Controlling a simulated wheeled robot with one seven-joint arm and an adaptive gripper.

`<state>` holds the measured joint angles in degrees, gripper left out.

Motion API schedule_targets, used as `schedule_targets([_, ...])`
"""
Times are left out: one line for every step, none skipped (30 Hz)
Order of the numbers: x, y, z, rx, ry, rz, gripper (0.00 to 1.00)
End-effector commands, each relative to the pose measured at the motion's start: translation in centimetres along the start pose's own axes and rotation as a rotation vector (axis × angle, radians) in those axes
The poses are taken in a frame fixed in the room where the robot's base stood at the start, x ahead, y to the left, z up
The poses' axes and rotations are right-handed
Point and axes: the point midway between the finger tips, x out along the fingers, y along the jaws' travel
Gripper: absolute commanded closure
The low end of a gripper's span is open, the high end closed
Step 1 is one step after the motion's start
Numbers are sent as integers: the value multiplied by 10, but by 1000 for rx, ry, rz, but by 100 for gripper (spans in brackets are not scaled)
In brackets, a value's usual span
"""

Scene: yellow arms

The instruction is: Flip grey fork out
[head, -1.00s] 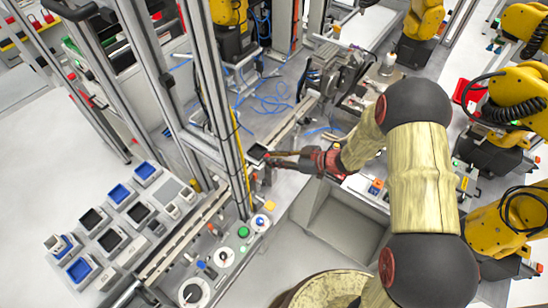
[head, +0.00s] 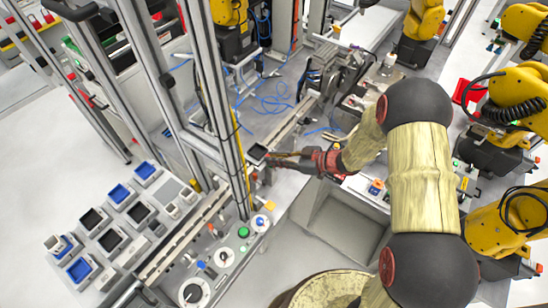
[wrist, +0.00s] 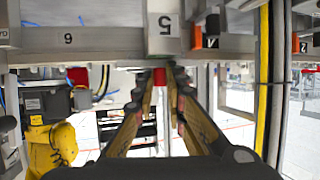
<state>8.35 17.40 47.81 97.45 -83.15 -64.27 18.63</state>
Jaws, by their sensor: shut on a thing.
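My gripper (head: 268,160) reaches left from my arm to the upright aluminium frame. In the wrist view its wooden fingers (wrist: 160,80) converge, their dark tips close together on a small red piece (wrist: 160,76). A pale grey block (wrist: 163,30) marked 5 sits just above the fingertips, in a row of numbered grey parts. I cannot tell whether the red piece and the grey block belong to the grey fork; its full shape does not show. In the head view my gripper hides most of the contact.
Upright aluminium posts (head: 208,75) stand just left of my gripper. A panel with round buttons and dials (head: 222,257) lies below it. A grey bin (head: 340,215) is to the right. Yellow robot arms (head: 515,95) stand at the right.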

Motion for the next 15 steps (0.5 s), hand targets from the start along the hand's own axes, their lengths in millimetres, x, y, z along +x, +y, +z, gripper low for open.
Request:
schedule_targets([-6, -1, 1, 4, -1, 2, 100])
schedule_targets([-9, -1, 3, 5, -1, 3, 100])
schedule_targets([-14, -3, 4, 5, -1, 3, 100])
schedule_targets([-17, -4, 6, 5, -1, 2, 100])
schedule_targets([-20, -5, 7, 5, -1, 2, 100])
schedule_targets([-22, -6, 8, 4, 0, 2, 100])
schedule_targets([-22, -6, 8, 3, 0, 1, 100])
schedule_targets([-22, -6, 9, 2, 0, 1, 100])
schedule_targets([-22, -6, 9, 2, -1, 1, 100])
schedule_targets([-22, -6, 10, 2, -1, 0, 100])
schedule_targets([-21, -6, 10, 2, -1, 0, 100])
schedule_targets([-21, -6, 10, 2, -1, 0, 100])
schedule_targets([-21, -7, 10, 2, -1, 0, 100])
schedule_targets([-21, -7, 10, 2, -1, 0, 86])
schedule_targets([-21, -7, 10, 3, -1, 0, 84])
